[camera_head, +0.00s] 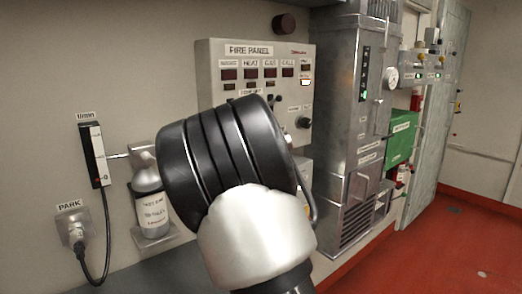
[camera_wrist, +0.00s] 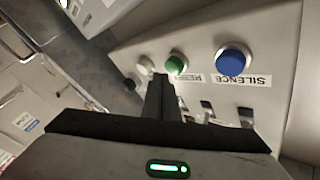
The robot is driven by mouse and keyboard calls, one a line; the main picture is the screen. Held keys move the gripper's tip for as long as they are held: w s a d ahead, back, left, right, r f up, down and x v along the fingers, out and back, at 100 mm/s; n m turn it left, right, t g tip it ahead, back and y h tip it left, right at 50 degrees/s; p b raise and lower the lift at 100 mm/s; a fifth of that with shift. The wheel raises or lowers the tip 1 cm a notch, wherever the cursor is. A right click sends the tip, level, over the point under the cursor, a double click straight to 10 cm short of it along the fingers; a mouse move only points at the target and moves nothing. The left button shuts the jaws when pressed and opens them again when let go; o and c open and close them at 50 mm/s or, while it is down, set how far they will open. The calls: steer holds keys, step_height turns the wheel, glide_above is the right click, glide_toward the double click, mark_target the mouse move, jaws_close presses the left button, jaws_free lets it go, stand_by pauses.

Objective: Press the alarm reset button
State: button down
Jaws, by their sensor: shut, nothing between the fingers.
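In the wrist view, a green button (camera_wrist: 176,65) sits on a pale panel face, with a partly hidden label (camera_wrist: 191,78) that seems to read RESET beside it. My gripper (camera_wrist: 160,80) is shut and empty. Its fingertips appear just below and left of the green button in the picture; I cannot tell whether they touch the panel. In the head view, the fire panel (camera_head: 215,58) hangs on the wall. My dark wrist covers its lower part, and my gripper and the green button are hidden there.
In the wrist view, a blue button (camera_wrist: 233,61) labelled SILENCE is right of the green one, and a white button (camera_wrist: 145,64) is left. In the head view, a grey cabinet (camera_head: 345,110) stands right of the panel, and a bottle (camera_head: 150,200) is at left.

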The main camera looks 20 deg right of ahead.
steer(key=shift+s+d+b, duration=0.3)
steer(key=shift+s, duration=0.5)
steer(key=shift+s+d+b, duration=0.35)
steer(key=shift+s, duration=0.4)
steer(key=shift+s+d+b, duration=0.3)
steer(key=shift+s, duration=0.5)
